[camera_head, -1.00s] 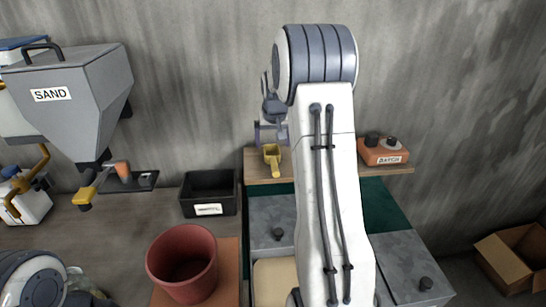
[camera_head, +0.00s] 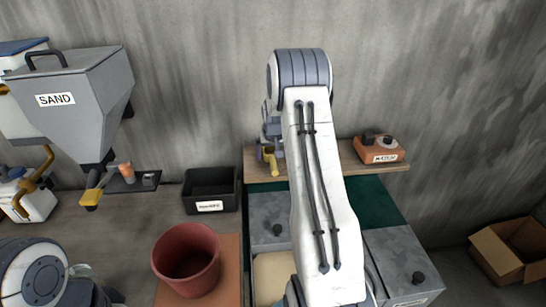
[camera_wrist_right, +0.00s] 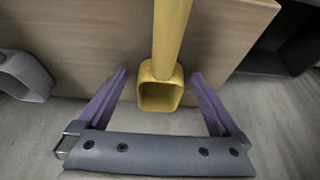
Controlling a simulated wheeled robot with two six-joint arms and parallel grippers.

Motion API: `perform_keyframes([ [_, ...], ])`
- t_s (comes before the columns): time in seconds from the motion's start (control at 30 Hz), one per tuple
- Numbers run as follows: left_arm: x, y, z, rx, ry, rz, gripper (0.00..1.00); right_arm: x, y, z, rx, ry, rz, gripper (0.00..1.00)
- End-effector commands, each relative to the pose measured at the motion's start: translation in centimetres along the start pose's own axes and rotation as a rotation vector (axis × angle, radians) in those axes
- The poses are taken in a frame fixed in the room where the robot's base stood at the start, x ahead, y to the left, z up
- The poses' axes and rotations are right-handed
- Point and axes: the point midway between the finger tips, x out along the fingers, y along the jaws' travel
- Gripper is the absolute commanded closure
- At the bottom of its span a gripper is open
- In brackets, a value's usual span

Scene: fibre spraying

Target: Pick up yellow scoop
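The yellow scoop (camera_head: 272,163) is at the wooden shelf's edge in the head view, partly behind my right arm and gripper. In the right wrist view the scoop (camera_wrist_right: 160,94) shows its square hollow bowl, with its handle running up out of the picture. My right gripper (camera_wrist_right: 158,84) is open, with one purple finger on each side of the bowl and gaps between fingers and scoop. In the head view this gripper (camera_head: 267,150) is small and partly hidden by the arm. My left arm shows at the lower left; its gripper is out of view.
The wooden shelf (camera_head: 345,153) carries an orange box (camera_head: 378,152) at right. A black bin (camera_head: 210,190) and red bucket (camera_head: 187,261) stand left. A sand hopper (camera_head: 75,98) hangs at far left, and an open cardboard box (camera_head: 497,253) lies at far right.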

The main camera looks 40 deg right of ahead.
Motion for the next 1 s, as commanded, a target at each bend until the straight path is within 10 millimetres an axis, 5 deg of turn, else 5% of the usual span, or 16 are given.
perform_keyframes([
  [0.03,0.0,0.0,0.0,0.000,0.000,0.000,0.50,0.0,0.0,0.0,0.000,0.000,0.000,0.15],
  [0.23,0.0,0.0,0.0,0.000,0.000,0.000,0.50,0.0,0.0,0.0,0.000,-0.001,0.000,0.90],
  [0.67,0.8,-0.1,0.0,-0.001,0.000,0.000,0.50,-1.0,0.0,-0.5,0.001,0.004,0.000,0.90],
  [0.83,2.6,-0.2,0.1,-0.003,0.000,0.000,0.50,-3.8,0.0,-1.7,0.001,0.009,0.000,0.90],
  [1.0,4.2,-0.3,0.2,-0.002,0.000,0.000,0.50,-7.1,1.7,1.0,0.004,0.005,0.001,0.90],
])
